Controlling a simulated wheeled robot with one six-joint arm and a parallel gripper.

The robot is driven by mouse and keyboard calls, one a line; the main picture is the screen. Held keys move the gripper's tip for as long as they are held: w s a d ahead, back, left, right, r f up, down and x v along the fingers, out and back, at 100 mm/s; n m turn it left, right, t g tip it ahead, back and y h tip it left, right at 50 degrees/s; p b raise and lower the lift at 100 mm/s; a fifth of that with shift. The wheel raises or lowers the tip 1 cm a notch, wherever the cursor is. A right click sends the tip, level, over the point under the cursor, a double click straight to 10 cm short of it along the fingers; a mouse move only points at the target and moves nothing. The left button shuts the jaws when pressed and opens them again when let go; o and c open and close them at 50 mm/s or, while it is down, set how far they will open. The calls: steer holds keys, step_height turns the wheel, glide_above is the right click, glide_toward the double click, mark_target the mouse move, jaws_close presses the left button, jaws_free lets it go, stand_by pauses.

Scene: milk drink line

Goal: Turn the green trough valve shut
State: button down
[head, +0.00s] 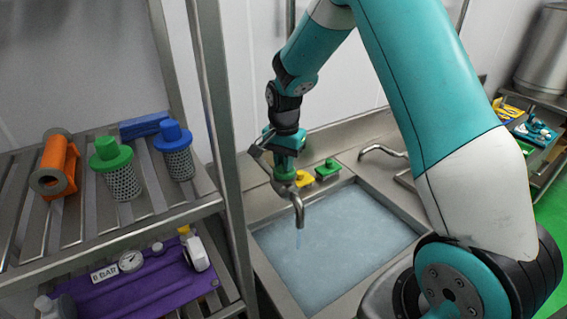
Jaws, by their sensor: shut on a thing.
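The metal trough tap (297,202) curves over the trough, and a thin stream of water falls from its spout. My gripper (284,163) points down at the top of this tap. It is shut on the small green valve (285,175) at the tap's head. The jaws and the arm hide most of the valve, so its exact angle cannot be told. The trough (335,245) below is filled with pale blue water.
A yellow block (303,179) and a green block (328,169) sit on the trough's back ledge, just right of the tap. A second metal spout (382,152) stands further right. A rack post (222,150) rises close on the left, beside shelves with filters (120,180).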

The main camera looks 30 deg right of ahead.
steer(key=m, duration=0.6)
steer(key=shift+b, duration=0.4)
stand_by(0.3)
steer(key=c, duration=1.1)
jaws_free()
steer(key=shift+c, duration=0.2)
step_height(320, 180, up, 18)
steer(key=b, duration=0.3)
steer(key=shift+f, duration=0.25)
steer(key=shift+f, duration=0.1)
